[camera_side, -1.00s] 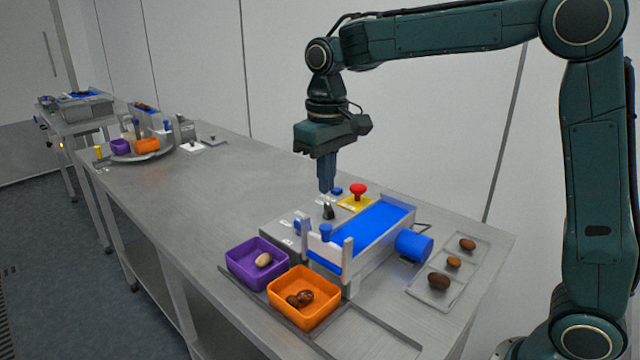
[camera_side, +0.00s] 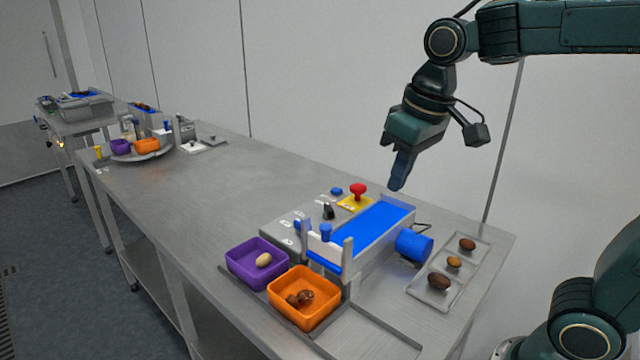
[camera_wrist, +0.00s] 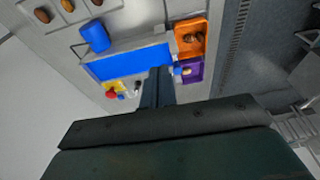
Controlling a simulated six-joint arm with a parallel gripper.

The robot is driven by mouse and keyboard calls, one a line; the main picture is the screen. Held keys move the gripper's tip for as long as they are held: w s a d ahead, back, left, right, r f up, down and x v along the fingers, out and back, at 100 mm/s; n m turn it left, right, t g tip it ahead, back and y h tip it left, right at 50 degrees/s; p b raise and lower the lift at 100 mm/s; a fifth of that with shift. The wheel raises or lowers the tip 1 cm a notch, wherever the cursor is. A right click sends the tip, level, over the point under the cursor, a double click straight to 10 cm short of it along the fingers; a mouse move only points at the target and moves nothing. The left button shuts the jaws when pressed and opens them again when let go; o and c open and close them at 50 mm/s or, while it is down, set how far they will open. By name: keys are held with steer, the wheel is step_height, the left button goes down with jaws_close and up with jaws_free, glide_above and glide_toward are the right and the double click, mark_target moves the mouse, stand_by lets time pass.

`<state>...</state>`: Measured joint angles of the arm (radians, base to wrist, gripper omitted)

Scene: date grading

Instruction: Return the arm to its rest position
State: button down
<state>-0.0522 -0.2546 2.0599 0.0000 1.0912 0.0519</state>
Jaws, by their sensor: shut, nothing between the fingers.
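My gripper (camera_side: 399,180) is shut and empty, tilted in the air above the far end of the small blue conveyor (camera_side: 372,232). Its closed fingers (camera_wrist: 156,86) point over the conveyor in the wrist view. It touches nothing in the side view. The rest position itself is not marked in either view.
A purple bin (camera_side: 240,278) holds a pale date, and an orange bin (camera_side: 312,325) holds brown dates. A clear tray (camera_side: 461,287) with three dates lies right of the conveyor. A red button (camera_side: 358,190) stands on the control panel. The table's left middle (camera_side: 215,185) is clear.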

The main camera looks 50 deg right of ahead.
steer(key=s+d+f+t, duration=0.1)
steer(key=s+f, duration=0.3)
steer(key=s, duration=0.7)
steer(key=shift+s+d+t, duration=0.25)
steer(key=shift+s+t, duration=0.05)
steer(key=shift+t, duration=0.6)
